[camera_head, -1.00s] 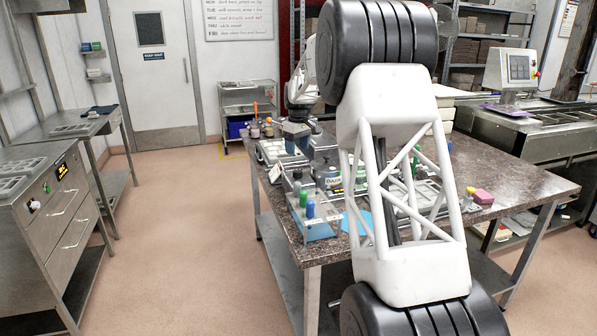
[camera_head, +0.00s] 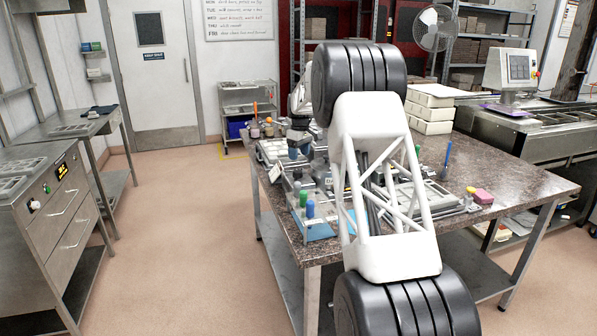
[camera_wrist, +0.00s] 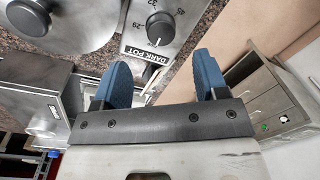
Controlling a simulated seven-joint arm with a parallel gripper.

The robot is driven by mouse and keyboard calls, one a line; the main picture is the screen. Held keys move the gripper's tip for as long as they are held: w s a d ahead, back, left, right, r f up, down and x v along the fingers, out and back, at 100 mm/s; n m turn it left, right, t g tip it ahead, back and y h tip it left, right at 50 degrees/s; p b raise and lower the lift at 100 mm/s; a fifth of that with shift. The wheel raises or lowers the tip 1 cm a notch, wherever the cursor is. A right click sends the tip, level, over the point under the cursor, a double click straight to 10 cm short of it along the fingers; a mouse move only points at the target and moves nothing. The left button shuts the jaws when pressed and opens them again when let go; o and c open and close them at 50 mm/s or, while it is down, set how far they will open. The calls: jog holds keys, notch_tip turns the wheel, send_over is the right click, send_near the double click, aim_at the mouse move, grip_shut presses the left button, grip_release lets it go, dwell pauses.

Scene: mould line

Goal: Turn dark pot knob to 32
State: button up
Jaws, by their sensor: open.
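In the wrist view the dark pot knob (camera_wrist: 160,28) is a small round black knob on a grey panel with printed numbers; 29 and 45 are readable. A pale mark shows at its lower edge, too small to read as a setting. The "DARK POT" label (camera_wrist: 145,56) sits below it. My gripper (camera_wrist: 161,78) is open, its two blue fingers apart and empty. The knob lies beyond the fingertips, between their lines, not touched. In the head view my gripper (camera_head: 300,150) hangs over the table's far left part; the knob is hidden there.
A round metal lid (camera_wrist: 65,22) with a dark knob lies close to the panel. The stone-topped table (camera_head: 500,170) carries moulds, a blue-capped bottle (camera_head: 310,208), a green-capped bottle (camera_head: 303,198) and a pink block (camera_head: 483,196). A drawer cabinet (camera_head: 60,210) stands left across open floor.

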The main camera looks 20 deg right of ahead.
aim_at(298, 171)
jog(key=shift+s+a+f, duration=0.1)
jog(key=shift+a+f, duration=0.05)
jog(key=shift+f, duration=3.65)
jog(key=c, duration=0.9)
jog(key=shift+c, duration=0.2)
